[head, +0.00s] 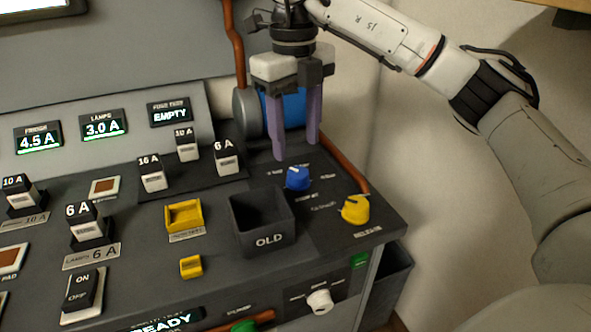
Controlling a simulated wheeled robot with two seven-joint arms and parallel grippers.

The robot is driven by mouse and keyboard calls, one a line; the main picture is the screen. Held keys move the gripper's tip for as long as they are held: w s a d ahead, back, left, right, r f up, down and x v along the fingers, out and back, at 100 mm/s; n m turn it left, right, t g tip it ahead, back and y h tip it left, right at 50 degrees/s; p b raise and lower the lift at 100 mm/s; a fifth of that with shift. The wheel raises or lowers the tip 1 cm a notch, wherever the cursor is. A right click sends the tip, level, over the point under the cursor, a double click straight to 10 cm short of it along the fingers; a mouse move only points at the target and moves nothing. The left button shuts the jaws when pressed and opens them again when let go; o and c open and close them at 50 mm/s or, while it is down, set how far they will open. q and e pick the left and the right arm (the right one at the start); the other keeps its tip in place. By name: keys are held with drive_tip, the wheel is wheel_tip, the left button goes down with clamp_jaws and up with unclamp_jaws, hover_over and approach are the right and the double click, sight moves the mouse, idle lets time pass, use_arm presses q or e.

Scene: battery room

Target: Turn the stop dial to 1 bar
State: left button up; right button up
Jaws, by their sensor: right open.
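The blue dial (298,179) sits on the right part of the dark console top, with small labels around it that are too blurred to read surely; I take it as the stop dial. A pale pointer mark shows near its top. My right gripper (296,150) points down with its two purple fingers apart and empty. Its fingertips appear just above and behind the blue dial in the picture, and I see no contact. My left gripper is not in view.
A yellow knob (355,209) marked RELEASE is right of the dial. An open black bin (263,232) marked OLD is in front-left. A blue cylinder (284,108) and a copper pipe (340,172) stand behind. A white knob (320,301) is on the front face.

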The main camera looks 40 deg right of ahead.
sight(298, 171)
wheel_tip(298, 171, down, 6)
drive_tip(key=shift+d+f+b, duration=0.15)
drive_tip(key=shift+f+b, duration=0.1)
drive_tip(key=shift+b, duration=0.15)
drive_tip(key=c, duration=1)
